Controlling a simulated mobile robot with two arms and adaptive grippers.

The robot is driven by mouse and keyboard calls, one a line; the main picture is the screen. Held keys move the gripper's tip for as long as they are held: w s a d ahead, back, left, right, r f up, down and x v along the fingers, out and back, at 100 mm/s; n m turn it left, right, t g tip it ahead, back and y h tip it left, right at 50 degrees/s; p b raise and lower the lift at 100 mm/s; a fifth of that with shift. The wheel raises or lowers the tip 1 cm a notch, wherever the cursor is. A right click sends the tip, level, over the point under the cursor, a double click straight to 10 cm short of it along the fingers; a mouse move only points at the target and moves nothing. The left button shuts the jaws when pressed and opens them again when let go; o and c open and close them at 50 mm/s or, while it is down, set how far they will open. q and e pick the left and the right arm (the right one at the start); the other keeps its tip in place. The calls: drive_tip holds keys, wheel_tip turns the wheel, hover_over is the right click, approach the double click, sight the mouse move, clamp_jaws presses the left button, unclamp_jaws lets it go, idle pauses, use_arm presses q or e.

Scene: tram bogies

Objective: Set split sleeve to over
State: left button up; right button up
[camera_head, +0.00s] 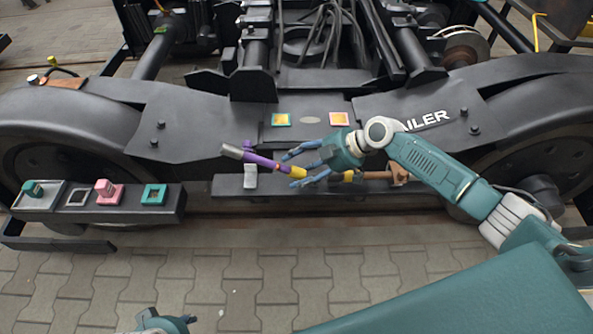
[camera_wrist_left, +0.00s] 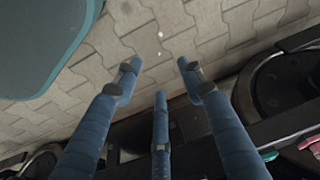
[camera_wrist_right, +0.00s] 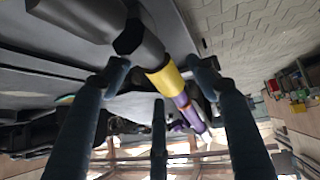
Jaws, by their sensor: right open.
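A rod-like line lies across the front of the black bogie frame. It has a grey end (camera_head: 232,151), a purple sleeve (camera_head: 262,161), and a yellow band (camera_head: 298,171). The purple sleeve also shows in the right wrist view (camera_wrist_right: 193,116), beyond the yellow band (camera_wrist_right: 166,80) and a dark grey fitting (camera_wrist_right: 138,40). I cannot tell which part is the split sleeve. My right gripper (camera_head: 294,169) is open, its fingers on either side of the line near the yellow band. My left gripper (camera_wrist_left: 158,66) is open and empty above the paving, mostly outside the head view.
The paving (camera_head: 230,270) in front is clear.

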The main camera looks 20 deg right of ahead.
drive_tip(key=shift+w+a+f, duration=0.25)
drive_tip(key=shift+a+f, duration=0.15)
drive_tip(key=shift+f, duration=0.05)
use_arm(q)
drive_tip(key=shift+r, duration=0.3)
use_arm(e)
clamp_jaws()
drive_tip(key=shift+a+r, duration=0.15)
drive_tip(key=shift+r, duration=0.05)
use_arm(q)
wheel_tip(320, 180, down, 8)
drive_tip(key=p, duration=0.2)
drive_tip(key=shift+s+r, duration=0.15)
drive_tip(key=shift+s, duration=0.2)
use_arm(e)
drive_tip(key=a+r, duration=0.1)
drive_tip(key=w+a+r, duration=0.1)
drive_tip(key=a, duration=0.1)
drive_tip(key=a+r, duration=0.1)
drive_tip(key=a, duration=0.1)
drive_tip(key=shift+w+r, duration=0.1)
drive_tip(key=shift+w, duration=0.3)
use_arm(q)
drive_tip(key=shift+d, duration=0.1)
use_arm(e)
unclamp_jaws()
drive_tip(key=shift+a, duration=0.1)
